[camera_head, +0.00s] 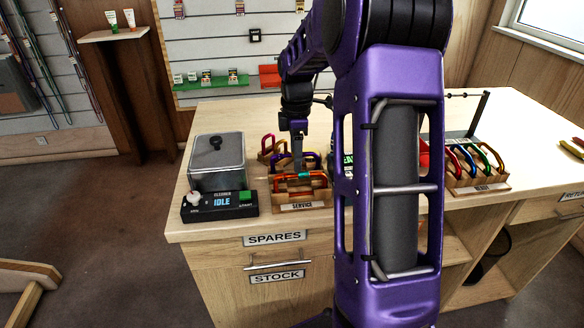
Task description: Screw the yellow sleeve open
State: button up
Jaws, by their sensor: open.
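My gripper (299,163) points down over the wooden rack labelled SERVICE (302,207), near the front of the counter. It is open, and its fingertips are just above or among the carabiners there; I cannot tell if they touch one. An orange-red carabiner (287,184) lies at the front of this rack, below my gripper. A purple carabiner (312,157) and a magenta one (268,141) stand behind it. A small teal part shows near my fingertips. I cannot make out a yellow sleeve for certain; it is too small or hidden by my gripper.
A cleaner box (218,163) with a clear cover and an IDLE display stands left of the rack. A second rack (482,183) with several coloured carabiners is at the right. My purple arm hides the counter's middle. The counter's far left (240,112) is bare.

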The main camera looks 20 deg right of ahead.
jog(key=shift+w+d+p, duration=0.2)
jog(key=shift+w+p, duration=0.25)
jog(key=shift+w, duration=0.2)
jog(key=shift+r, duration=0.2)
jog(key=shift+r+p, duration=1.2)
jog(key=shift+r, duration=0.05)
jog(key=shift+s, duration=0.1)
jog(key=shift+s+a, duration=0.2)
jog(key=shift+s, duration=0.45)
jog(key=shift+f, duration=0.1)
